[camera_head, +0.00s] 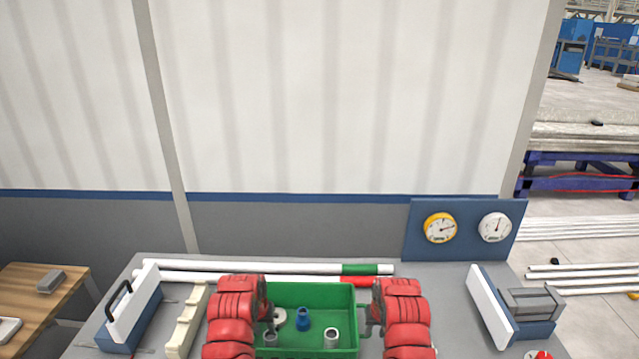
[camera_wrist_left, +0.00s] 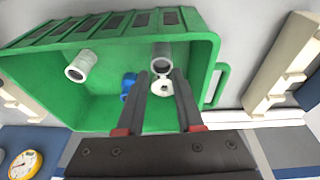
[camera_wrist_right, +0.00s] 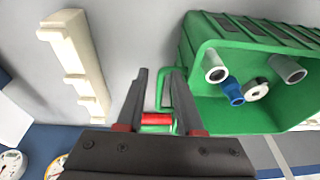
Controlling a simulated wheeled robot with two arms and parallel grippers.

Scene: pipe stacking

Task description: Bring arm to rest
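My left gripper (camera_wrist_left: 160,72) is open, with its fingertips apart over the left part of the green bin (camera_head: 306,287). A grey fitting (camera_wrist_left: 162,54) and a white ring-shaped part (camera_wrist_left: 187,84) show beyond its fingers, and a blue fitting (camera_wrist_left: 128,86) lies beside them. I see no part clamped. My right gripper (camera_wrist_right: 157,72) is open and appears empty beside the bin's right side, near the bin handle (camera_wrist_right: 166,84). In the head view, the two red arms flank the bin, and the blue fitting (camera_head: 303,318) and a grey fitting (camera_head: 331,338) lie inside it.
White pipes with a green band (camera_head: 360,269) and a red band (camera_head: 357,282) lie behind the bin. Cream racks (camera_head: 188,318) (camera_wrist_right: 75,62) stand at the sides. A blue-and-white holder (camera_head: 130,312) is left, another fixture (camera_head: 515,312) right. Gauges (camera_head: 440,228) stand at the back.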

